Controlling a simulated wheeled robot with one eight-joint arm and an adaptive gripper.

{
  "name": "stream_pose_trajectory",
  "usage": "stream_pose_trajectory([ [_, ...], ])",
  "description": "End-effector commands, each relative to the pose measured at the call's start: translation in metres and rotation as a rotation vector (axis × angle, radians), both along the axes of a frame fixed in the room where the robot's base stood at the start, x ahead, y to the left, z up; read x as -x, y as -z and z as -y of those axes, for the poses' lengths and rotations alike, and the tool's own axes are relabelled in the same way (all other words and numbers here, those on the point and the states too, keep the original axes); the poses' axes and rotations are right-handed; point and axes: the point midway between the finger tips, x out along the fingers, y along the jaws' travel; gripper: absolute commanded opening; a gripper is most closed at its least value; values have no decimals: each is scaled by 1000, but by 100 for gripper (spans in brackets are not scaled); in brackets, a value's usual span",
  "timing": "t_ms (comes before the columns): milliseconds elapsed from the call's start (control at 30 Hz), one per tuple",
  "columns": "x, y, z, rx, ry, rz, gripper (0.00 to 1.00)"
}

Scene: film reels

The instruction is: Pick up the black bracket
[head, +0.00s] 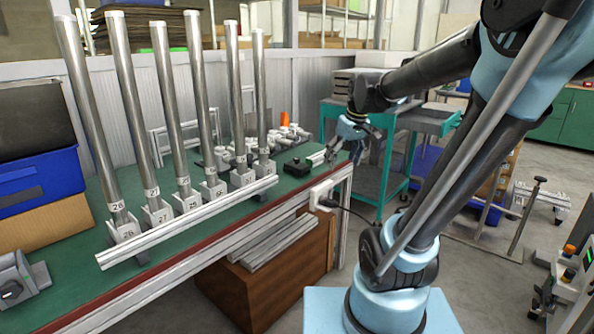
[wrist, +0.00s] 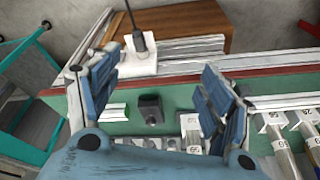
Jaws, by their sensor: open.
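The black bracket (head: 297,165) is a small dark block on the green tabletop near the table's right end. In the wrist view the black bracket (wrist: 151,109) lies between my two fingers, apart from both, with a small knob or hole on it. My gripper (head: 350,148) hangs above the right end of the table, a little right of the bracket in the head view. In the wrist view my gripper (wrist: 162,68) has its blue fingers spread wide with nothing between them in contact.
A row of tall metal tubes (head: 168,105) in numbered blocks stands left of the bracket. A light metal rail (head: 190,222) lies along the table's front. Metal fittings (head: 290,135) sit behind the bracket. A teal cart (head: 393,175) stands to the right.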

Motion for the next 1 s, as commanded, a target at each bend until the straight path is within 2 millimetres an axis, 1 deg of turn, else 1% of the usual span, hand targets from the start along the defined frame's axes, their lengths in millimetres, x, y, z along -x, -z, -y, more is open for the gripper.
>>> stream_pose_trajectory([
  [33, -18, -7, -9, -6, -35, 7, 73],
  [167, -59, -21, -32, -16, -127, 29, 73],
  [200, -72, -25, -39, -20, -155, 35, 73],
  [300, -102, -31, -58, -27, -224, 52, 73],
  [400, -129, -35, -76, -35, -285, 68, 73],
  [500, -150, -37, -91, -41, -333, 82, 73],
  [600, -164, -38, -102, -45, -368, 93, 73],
  [767, -176, -36, -110, -47, -392, 99, 73],
  [867, -179, -27, -114, -47, -396, 100, 73],
  [1000, -184, -5, -121, -48, -395, 100, 73],
])
